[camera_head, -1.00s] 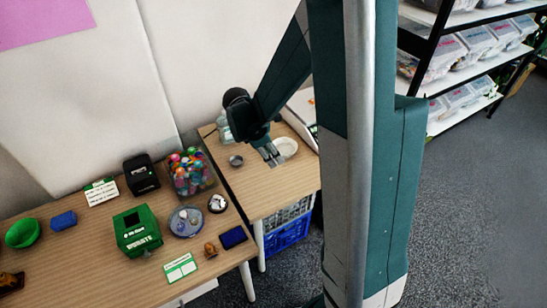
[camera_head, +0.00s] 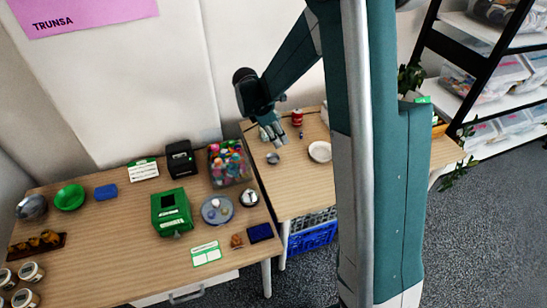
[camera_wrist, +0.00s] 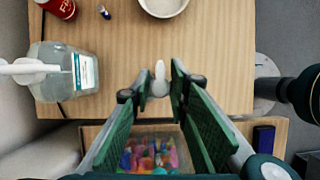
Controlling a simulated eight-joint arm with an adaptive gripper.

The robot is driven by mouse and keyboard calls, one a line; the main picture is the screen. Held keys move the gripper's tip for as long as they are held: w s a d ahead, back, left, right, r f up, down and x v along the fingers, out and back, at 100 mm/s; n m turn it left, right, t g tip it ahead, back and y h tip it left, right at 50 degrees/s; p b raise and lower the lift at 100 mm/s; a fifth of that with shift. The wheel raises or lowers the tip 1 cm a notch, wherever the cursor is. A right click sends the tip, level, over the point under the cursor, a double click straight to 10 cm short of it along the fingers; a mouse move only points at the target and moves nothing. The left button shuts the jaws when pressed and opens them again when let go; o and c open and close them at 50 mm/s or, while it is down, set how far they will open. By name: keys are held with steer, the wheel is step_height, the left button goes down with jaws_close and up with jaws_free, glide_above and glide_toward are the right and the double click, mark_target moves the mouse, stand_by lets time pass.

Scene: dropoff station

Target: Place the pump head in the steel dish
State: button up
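A small white piece, which looks like the pump head (camera_wrist: 160,80), shows between the fingertips of my gripper (camera_wrist: 161,78) in the wrist view. The piece is too small to make out there.
A clear pump bottle (camera_wrist: 70,72) stands close beside my gripper. A red can (camera_head: 297,117), a small blue item (camera_head: 300,134) and a white bowl (camera_head: 320,152) share the table. A bin of colourful balls (camera_head: 229,165) is on the left table. Bare wood lies around the bowl.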

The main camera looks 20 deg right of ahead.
steer(key=shift+w+a+r+n, duration=0.2)
steer(key=shift+w+a+n, duration=0.1)
steer(key=shift+w+a, duration=0.85)
steer(key=shift+w+d, duration=0.1)
steer(key=shift+d, duration=0.05)
steer(key=b, duration=0.1)
glide_above(273, 159)
step_height(273, 159, down, 6)
steer(key=shift+s+a, duration=0.45)
steer(key=shift+f, duration=0.15)
steer(key=shift+f+b, duration=0.55)
steer(key=shift+f, duration=1.3)
steer(key=shift+f+b, duration=0.45)
steer(key=shift+f, duration=0.1)
